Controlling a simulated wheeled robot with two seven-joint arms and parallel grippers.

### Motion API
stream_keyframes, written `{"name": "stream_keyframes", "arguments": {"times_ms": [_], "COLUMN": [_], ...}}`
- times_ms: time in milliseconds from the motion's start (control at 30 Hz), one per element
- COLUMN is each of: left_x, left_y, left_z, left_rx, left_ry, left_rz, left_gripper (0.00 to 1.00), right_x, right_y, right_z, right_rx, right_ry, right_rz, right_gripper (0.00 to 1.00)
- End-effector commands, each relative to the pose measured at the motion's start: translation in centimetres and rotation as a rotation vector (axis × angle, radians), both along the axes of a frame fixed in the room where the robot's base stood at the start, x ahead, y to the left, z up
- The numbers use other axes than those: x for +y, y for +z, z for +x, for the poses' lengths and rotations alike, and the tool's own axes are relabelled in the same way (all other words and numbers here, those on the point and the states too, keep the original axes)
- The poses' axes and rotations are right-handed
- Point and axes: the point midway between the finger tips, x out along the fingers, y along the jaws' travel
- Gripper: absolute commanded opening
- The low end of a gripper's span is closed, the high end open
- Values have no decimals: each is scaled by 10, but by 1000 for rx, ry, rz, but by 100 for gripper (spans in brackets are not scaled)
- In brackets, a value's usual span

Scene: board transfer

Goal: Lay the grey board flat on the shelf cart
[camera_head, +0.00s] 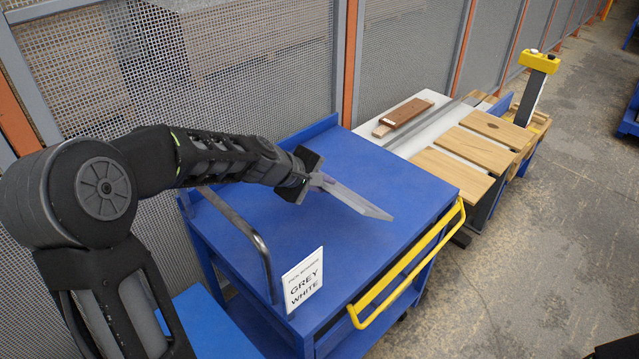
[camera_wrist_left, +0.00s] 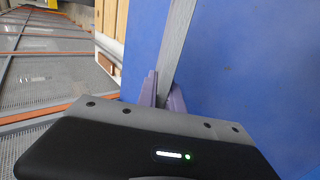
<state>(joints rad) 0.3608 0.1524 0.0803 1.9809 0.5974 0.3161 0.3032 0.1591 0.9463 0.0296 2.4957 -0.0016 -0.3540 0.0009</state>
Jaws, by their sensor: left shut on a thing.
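The grey board (camera_head: 358,201) is a thin, narrow plank seen nearly edge-on over the blue top of the shelf cart (camera_head: 385,183). My left gripper (camera_head: 318,181) is shut on its near end. The board points away to the right from the fingers, and I cannot tell whether it touches the cart top. In the left wrist view the board (camera_wrist_left: 177,50) runs up from between the purple fingertips (camera_wrist_left: 163,92), with the blue cart top (camera_wrist_left: 250,70) behind it. My right gripper is not in view.
A sign (camera_head: 303,281) reading GREY and WHITE stands at the cart's near corner, by a dark curved handle (camera_head: 240,225). A yellow rail (camera_head: 410,265) runs along the right side. Beyond, a table holds brown boards (camera_head: 403,113) and wooden planks (camera_head: 455,172). Mesh fencing (camera_head: 240,60) stands behind.

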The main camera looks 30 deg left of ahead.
Motion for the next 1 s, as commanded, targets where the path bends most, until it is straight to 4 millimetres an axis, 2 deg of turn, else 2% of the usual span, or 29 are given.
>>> {"name": "stream_keyframes", "arguments": {"times_ms": [233, 433, 1000], "left_x": [-1, -1, 0], "left_y": [1, -7, -65], "left_z": [1, 0, 0], "left_rx": [-2, -1, -1], "left_ry": [-1, -1, -1], "left_rz": [-1, 0, -1], "left_gripper": [0, 0, 0], "right_x": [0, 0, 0], "right_y": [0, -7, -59], "right_z": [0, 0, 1], "right_rx": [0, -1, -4], "right_ry": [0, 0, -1], "right_rz": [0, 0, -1], "right_gripper": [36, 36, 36]}}
